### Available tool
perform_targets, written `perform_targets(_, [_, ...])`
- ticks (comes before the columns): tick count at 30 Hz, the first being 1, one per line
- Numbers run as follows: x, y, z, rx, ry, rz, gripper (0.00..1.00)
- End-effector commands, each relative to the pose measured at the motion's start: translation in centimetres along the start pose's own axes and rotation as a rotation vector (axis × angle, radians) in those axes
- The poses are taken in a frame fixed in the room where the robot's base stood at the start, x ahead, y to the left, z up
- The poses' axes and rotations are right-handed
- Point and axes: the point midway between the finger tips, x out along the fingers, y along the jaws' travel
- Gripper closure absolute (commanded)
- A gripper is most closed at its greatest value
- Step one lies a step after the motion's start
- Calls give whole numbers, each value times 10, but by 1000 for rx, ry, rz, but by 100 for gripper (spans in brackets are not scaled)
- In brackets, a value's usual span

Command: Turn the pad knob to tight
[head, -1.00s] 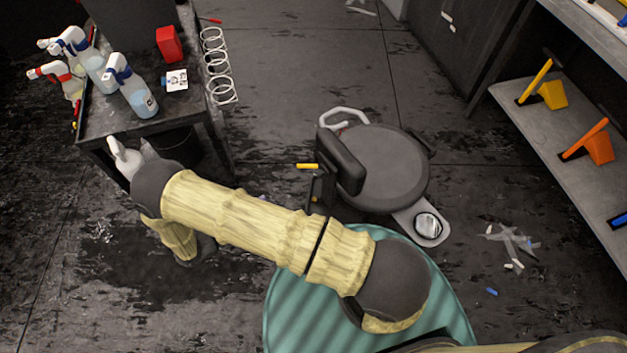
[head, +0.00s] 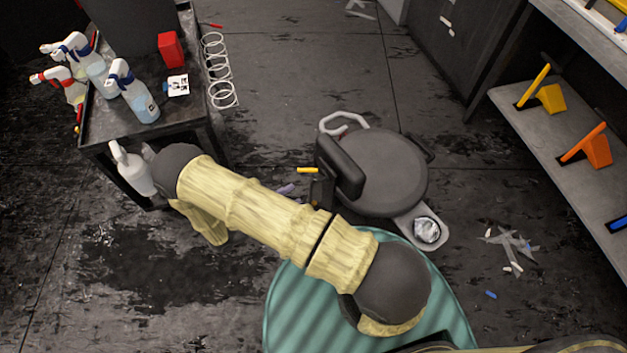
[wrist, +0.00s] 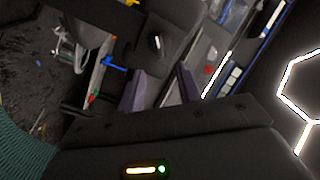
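A round grey stool (head: 385,175) stands on the floor in the head view, with a black pad (head: 341,166) upright at its left side. A yellow handle (head: 308,170) sticks out left of the pad. In the wrist view, a dark block with a small light-marked knob (wrist: 157,42) lies ahead of my fingers; I take this for the pad knob, but its setting cannot be read. My gripper (wrist: 160,88) is open, its two purple-grey fingers apart with nothing between them, short of the knob. In the head view my arm hides most of the gripper; a purple piece (head: 287,189) resembles a fingertip.
A dark cart (head: 110,125) with spray bottles (head: 132,92) and a red box (head: 170,48) stands at upper left. Shelves (head: 545,120) with yellow and orange tools run along the right. A green striped mat (head: 300,305) lies below my arm.

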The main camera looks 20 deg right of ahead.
Motion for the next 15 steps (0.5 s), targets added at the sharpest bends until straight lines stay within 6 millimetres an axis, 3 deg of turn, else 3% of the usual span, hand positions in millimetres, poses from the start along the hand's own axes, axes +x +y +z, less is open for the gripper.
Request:
perform_targets(9, [57,-1,-1,0,2,1,65])
perform_targets(15, [81,0,0,1,0,1,65])
